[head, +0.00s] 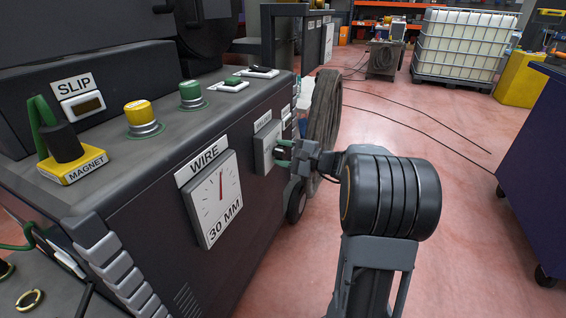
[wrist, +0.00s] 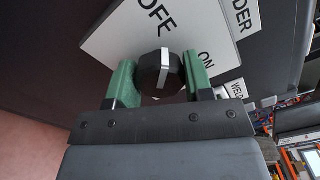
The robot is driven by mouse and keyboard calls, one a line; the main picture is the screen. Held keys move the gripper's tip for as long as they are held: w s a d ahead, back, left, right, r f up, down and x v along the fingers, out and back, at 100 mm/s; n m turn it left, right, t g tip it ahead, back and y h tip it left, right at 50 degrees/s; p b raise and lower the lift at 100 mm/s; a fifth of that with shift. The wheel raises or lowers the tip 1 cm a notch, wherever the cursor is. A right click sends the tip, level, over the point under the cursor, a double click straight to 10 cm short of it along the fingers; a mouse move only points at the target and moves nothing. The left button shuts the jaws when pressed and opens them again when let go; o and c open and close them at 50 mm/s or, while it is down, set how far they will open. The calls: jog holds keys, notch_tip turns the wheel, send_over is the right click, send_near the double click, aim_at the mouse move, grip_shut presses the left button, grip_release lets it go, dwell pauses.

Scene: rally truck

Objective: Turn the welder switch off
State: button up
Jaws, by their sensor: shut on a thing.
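The welder switch is a dark knob (wrist: 160,73) with a pale stripe, on a white plate (wrist: 110,42) marked OFF and ON. In the wrist view the stripe runs nearly up and down, its upper end toward the OFF lettering. ON is at the right, beside the right finger. My gripper (wrist: 160,84) has green fingers shut on the knob from both sides. In the head view my gripper (head: 284,153) reaches the switch plate (head: 264,148) on the side of the dark machine; the knob is hidden there by the fingers.
The dark machine (head: 130,240) also carries a WIRE dial (head: 217,198), a yellow button (head: 140,113), a green button (head: 191,92) and a MAGNET block (head: 72,167). A dark cabinet (head: 535,160) stands at right; open floor lies between.

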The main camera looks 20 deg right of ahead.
jog(key=shift+n+b, duration=1.1)
jog(key=shift+b, duration=0.05)
jog(key=o, duration=0.9)
jog(key=p+v, duration=0.4)
jog(key=v, duration=0.9)
jog(key=shift+s+d, duration=0.3)
